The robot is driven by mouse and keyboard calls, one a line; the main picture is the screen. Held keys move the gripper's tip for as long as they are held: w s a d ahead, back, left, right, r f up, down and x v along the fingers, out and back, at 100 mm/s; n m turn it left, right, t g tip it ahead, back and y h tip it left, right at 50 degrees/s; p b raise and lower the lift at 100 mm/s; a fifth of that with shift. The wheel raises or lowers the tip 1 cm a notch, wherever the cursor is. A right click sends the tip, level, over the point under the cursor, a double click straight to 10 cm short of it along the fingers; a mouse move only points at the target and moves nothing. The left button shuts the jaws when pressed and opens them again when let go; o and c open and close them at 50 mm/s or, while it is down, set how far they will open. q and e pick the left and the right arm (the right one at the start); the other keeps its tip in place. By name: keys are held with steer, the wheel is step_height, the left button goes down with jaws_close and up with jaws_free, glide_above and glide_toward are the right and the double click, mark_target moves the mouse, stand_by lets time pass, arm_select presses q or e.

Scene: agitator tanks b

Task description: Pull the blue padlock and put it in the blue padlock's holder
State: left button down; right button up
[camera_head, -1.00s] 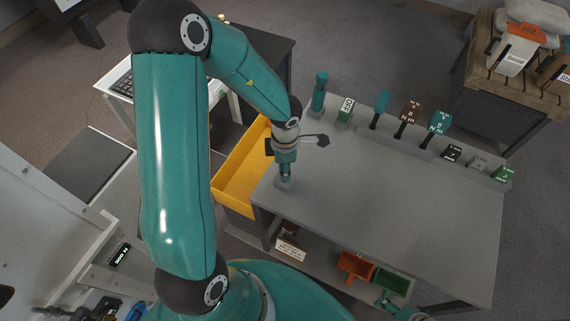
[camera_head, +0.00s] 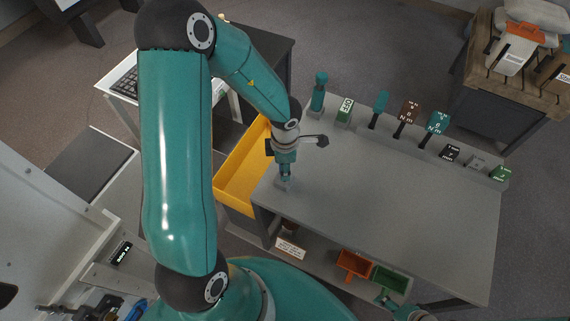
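My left arm reaches over the grey table, and its gripper (camera_head: 284,180) points down close above the table's left corner. Its fingers are small and foreshortened, so I cannot tell whether they are open or shut; no padlock shows at them. Part of my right gripper (camera_head: 388,300) shows at the bottom edge, near the green bin. Its fingers are unclear. A small blue object (camera_head: 137,309) is cut off at the bottom left beside dark items; I cannot tell whether it is the blue padlock. I cannot make out the blue padlock's holder.
The grey table (camera_head: 390,205) is mostly bare, with a row of tools and labelled blocks along its far edge. A yellow drawer (camera_head: 240,170) stands open at its left. An orange bin (camera_head: 352,265) and a green bin (camera_head: 391,280) sit on the lower shelf.

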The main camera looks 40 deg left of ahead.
arm_select(q)
steer(key=shift+f, duration=0.25)
stand_by(0.3)
steer(key=shift+f+b, duration=0.75)
steer(key=shift+f, duration=0.75)
steer(key=c, duration=0.6)
jaws_free()
steer(key=shift+r, duration=0.1)
step_height(320, 180, up, 12)
steer(key=shift+f, duration=0.25)
steer(key=shift+r, duration=0.15)
